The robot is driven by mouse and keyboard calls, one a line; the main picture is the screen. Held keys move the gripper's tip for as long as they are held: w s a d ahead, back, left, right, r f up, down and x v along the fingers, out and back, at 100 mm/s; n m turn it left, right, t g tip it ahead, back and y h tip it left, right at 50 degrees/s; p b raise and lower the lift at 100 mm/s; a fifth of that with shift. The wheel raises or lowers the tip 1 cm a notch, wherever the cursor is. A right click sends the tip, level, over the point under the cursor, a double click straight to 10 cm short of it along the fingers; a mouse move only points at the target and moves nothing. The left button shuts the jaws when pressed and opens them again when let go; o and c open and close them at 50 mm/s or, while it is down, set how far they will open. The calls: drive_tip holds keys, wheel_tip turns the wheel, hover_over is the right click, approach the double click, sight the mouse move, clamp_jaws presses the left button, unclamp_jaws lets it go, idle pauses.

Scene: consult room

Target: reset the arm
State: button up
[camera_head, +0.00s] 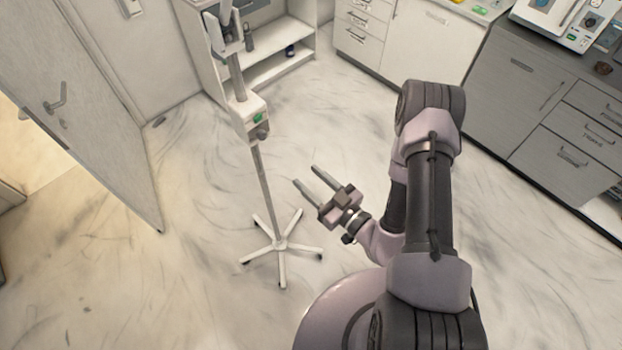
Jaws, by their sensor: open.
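My gripper (311,181) is at the middle of the view, at the end of my folded arm. Its two fingers are apart and point up and to the left. Nothing is between them. The arm rises from the bottom of the view, bends at the top and comes back down to the gripper. The gripper appears to be above the marble-patterned floor, just right of the wheeled stand's pole in the picture. I cannot tell how far apart they are in depth.
A wheeled stand (262,180) with a star-shaped base stands left of my gripper. A grey door (85,110) stands open at the left. An open white shelf (275,68) is at the back. White drawers (362,32) and grey cabinets (515,85) line the right. The floor (190,260) is clear at lower left.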

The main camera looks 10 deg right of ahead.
drive_tip(key=s+a+r+n+g+y+b, duration=0.3)
drive_tip(key=a+r+n+g+y+b, duration=0.45)
drive_tip(key=n, duration=0.95)
drive_tip(key=s+a+n+g+h+b, duration=0.2)
drive_tip(key=s+a+n+g+b, duration=0.25)
drive_tip(key=s+n+g, duration=0.9)
drive_tip(key=s+d+f+n+t+h+b, duration=0.25)
drive_tip(key=d+n+h+b, duration=0.2)
drive_tip(key=n, duration=0.65)
drive_tip(key=s+d+f+n+t+h+b, duration=0.1)
drive_tip(key=d+f+n+t+h+b, duration=0.35)
drive_tip(key=n, duration=0.75)
drive_tip(key=w+d+r+n+t+h+b, duration=0.3)
drive_tip(key=d+n+t+h, duration=0.1)
drive_tip(key=n, duration=0.3)
drive_tip(key=shift+d+t, duration=0.4)
drive_tip(key=shift+d, duration=0.45)
